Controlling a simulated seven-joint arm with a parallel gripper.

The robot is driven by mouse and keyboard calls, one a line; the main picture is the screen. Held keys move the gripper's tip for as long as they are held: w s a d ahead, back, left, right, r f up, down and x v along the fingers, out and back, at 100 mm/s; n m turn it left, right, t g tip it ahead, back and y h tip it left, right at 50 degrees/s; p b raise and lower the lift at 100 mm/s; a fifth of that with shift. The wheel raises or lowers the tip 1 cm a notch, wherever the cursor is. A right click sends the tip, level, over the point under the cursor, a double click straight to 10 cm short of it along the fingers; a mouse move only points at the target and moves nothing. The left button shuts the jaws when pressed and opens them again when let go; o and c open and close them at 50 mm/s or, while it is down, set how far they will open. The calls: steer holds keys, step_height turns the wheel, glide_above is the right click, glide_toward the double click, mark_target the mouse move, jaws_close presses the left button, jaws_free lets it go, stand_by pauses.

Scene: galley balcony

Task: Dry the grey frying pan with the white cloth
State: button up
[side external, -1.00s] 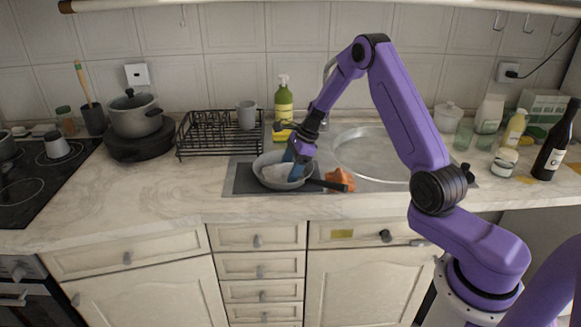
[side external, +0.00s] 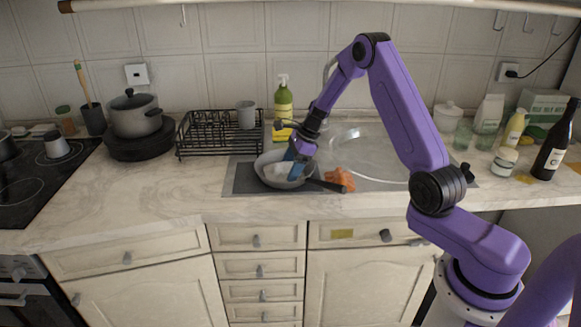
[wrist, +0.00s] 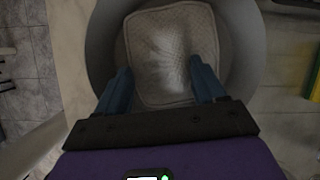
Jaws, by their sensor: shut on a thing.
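The grey frying pan (side external: 262,176) sits on the dark mat at the left of the sink, its black handle pointing right. The white cloth (side external: 277,170) lies inside the pan, partly hidden by my gripper in the side view. My gripper (side external: 293,176) reaches down into the pan and is shut on the cloth.
A black dish rack (side external: 205,135) with a grey mug (side external: 246,115) stands behind left. A green soap bottle (side external: 284,100) stands behind the pan. An orange cloth (side external: 340,178) lies by the pan handle. The sink (side external: 375,155) is to the right.

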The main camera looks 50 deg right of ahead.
steer(key=shift+a+n+g+y, duration=0.25)
steer(key=shift+n+g+y, duration=0.05)
steer(key=shift+n, duration=0.6)
steer(key=m+t+h, duration=0.1)
steer(key=m, duration=0.2)
steer(key=shift+m, duration=0.3)
steer(key=m+h, duration=0.1)
steer(key=m, duration=0.1)
steer(key=shift+d+m, duration=0.1)
steer(key=shift+m, duration=0.3)
